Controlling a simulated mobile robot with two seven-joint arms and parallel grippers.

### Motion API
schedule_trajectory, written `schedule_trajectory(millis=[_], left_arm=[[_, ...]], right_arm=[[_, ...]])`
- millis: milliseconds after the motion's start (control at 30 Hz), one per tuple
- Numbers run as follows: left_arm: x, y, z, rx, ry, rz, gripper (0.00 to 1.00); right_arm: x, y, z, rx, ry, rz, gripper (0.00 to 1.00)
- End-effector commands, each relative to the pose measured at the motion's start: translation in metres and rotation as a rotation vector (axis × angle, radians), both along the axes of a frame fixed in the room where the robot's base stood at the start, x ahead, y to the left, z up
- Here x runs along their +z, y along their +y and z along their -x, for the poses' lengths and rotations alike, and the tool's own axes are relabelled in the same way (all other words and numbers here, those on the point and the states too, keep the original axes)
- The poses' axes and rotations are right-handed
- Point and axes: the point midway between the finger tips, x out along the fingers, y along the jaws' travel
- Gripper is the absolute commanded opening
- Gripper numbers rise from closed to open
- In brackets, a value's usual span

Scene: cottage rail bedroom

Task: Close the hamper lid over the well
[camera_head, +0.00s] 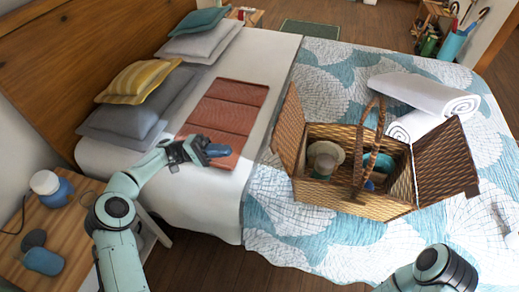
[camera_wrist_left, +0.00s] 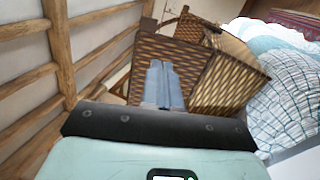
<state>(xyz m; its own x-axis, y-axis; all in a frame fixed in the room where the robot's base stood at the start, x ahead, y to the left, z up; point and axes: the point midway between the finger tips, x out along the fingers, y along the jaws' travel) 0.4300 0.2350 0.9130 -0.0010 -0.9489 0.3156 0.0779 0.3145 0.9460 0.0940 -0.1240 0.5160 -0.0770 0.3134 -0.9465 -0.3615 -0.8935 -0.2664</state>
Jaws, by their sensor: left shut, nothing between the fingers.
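The wicker hamper (camera_head: 340,196) stands on the bed with an arched handle (camera_head: 359,150) across its middle. Its left lid (camera_head: 290,130) stands up, open, on the near-headboard side. Its right lid (camera_head: 446,162) is also open, leaning outward. The well is uncovered and holds a pale round item (camera_head: 326,157) and teal items. My left gripper (camera_head: 218,150) is shut and empty, left of the left lid and apart from it, above the red folded cloth. In the left wrist view its shut fingers (camera_wrist_left: 165,84) show before a wicker lid (camera_wrist_left: 196,55). My right gripper is not visible; only the right arm shows.
A red folded cloth (camera_head: 228,110) lies on the white sheet. Pillows (camera_head: 145,80) line the headboard. Rolled white towels (camera_head: 425,95) lie behind the hamper. A nightstand (camera_head: 50,215) stands at left. The patterned cover in front of the hamper is mostly clear.

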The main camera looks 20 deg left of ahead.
Motion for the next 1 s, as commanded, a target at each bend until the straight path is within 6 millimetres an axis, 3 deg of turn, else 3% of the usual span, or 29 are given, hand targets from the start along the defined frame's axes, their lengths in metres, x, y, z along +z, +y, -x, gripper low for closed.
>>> schedule_trajectory(millis=[100,233,700,1000], left_arm=[[0.017,0.014,0.005,-0.004,-0.066,0.044,0.0],[0.026,0.006,0.007,-0.009,-0.078,0.054,0.0],[0.058,-0.083,0.01,-0.01,-0.074,0.05,0.0],[0.068,-0.111,0.011,-0.008,-0.073,0.05,0.0]], right_arm=[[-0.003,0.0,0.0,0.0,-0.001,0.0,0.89],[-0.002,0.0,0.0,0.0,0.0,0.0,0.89],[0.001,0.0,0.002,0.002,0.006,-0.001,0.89],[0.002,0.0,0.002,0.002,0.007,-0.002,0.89]])
